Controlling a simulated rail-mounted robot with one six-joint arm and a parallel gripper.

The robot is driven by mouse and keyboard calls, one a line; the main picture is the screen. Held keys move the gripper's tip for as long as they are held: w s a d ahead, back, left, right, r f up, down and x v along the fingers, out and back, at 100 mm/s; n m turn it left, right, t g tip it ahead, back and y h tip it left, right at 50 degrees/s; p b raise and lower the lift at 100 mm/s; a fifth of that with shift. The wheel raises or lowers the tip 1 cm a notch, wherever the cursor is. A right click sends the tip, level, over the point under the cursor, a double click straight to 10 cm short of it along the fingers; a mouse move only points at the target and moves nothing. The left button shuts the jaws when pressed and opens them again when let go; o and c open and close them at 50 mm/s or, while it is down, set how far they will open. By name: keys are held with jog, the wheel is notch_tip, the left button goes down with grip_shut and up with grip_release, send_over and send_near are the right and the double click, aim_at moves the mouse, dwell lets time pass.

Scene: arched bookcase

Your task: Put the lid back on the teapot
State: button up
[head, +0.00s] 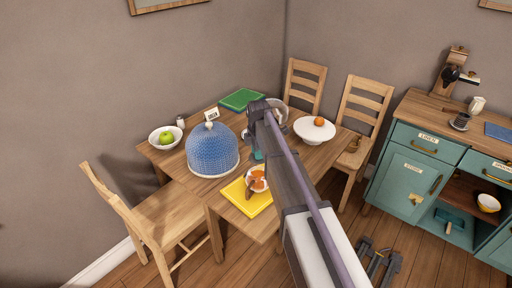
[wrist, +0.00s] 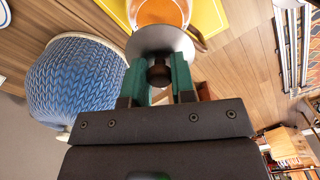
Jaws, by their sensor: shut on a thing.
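In the wrist view, my gripper (wrist: 159,76) is shut on the dark knob of a round grey lid (wrist: 158,38). The lid's disc faces away from the fingers. Beyond it is the teapot (wrist: 160,11), open at the top with orange inside; the lid covers part of it in this view. The gap between lid and teapot is unclear.
A blue woven dome (head: 212,150) stands close left of the teapot; it also shows in the wrist view (wrist: 75,80).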

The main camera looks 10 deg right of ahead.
jog(key=shift+d+f+b, duration=0.15)
jog(key=shift+f+b, duration=0.35)
jog(key=shift+f, duration=0.05)
notch_tip(320, 180, down, 5)
jog(key=b, duration=0.5)
jog(key=shift+f, duration=0.2)
jog(key=shift+f+b, duration=0.15)
jog(key=shift+b, duration=0.2)
dwell(0.7)
jog(key=o, duration=1.5)
jog(key=shift+c, duration=0.2)
notch_tip(320, 180, up, 7)
jog(key=p, duration=0.7)
